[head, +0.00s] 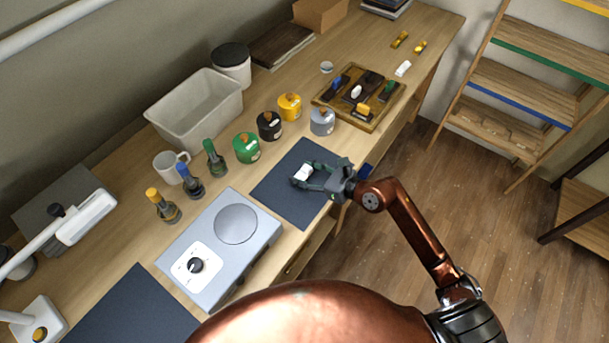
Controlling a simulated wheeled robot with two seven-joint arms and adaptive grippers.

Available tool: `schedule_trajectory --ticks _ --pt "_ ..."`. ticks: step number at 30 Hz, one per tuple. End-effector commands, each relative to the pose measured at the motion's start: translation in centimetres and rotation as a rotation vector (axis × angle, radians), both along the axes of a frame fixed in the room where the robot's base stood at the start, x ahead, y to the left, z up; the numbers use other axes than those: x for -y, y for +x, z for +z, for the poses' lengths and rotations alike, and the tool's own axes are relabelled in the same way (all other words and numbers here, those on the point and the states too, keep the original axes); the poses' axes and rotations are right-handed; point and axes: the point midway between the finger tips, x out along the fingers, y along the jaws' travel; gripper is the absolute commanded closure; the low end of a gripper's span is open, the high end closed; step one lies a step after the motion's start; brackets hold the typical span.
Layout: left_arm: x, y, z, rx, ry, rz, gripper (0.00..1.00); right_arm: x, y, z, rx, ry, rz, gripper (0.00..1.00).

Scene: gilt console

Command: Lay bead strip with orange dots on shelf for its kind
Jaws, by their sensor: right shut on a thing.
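My right gripper (308,178) is over the dark blue mat (282,193) on the bench, shut on a small white piece (303,172). No orange dots can be made out on this piece at this size, so I cannot tell whether it is the bead strip. I also cannot tell whether it touches the mat. A shelf rack (520,85) stands at the upper right. One of its shelves has a green front edge (545,62), a lower one a blue edge (518,109), and the top one a partly seen yellow edge (586,6). My left gripper is not in view.
A wooden tray (322,101) holds several coloured pieces; small yellow and white pieces (403,68) lie behind it. Several lidded jars (246,148), a grey bin (200,115) and a hotplate device (215,255) crowd the bench. Open floor (450,190) lies between bench and rack.

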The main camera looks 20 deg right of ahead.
Motion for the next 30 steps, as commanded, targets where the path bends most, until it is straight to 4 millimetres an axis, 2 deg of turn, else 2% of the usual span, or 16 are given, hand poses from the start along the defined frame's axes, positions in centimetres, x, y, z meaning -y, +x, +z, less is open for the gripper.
schedule_trajectory --ticks 1,3,14,15,22,30 --pt "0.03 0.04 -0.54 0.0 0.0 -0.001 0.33 -0.01 -0.02 -1.27 -0.004 0.002 -0.001 0.78" --pt "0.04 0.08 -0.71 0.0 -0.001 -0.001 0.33 0.0 0.01 -1.86 -0.002 0.002 -0.001 0.78" --pt "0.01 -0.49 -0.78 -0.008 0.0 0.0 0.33 0.04 -0.02 -2.11 -0.001 0.0 0.0 0.78" --pt "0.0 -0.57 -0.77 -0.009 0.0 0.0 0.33 0.04 -0.03 -2.11 -0.001 0.0 0.0 0.49" --pt "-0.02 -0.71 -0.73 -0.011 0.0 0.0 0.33 0.04 -0.03 -2.04 -0.001 0.0 0.0 0.33" --pt "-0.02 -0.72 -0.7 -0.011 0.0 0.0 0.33 0.04 -0.02 -1.95 0.0 0.0 0.0 0.33"
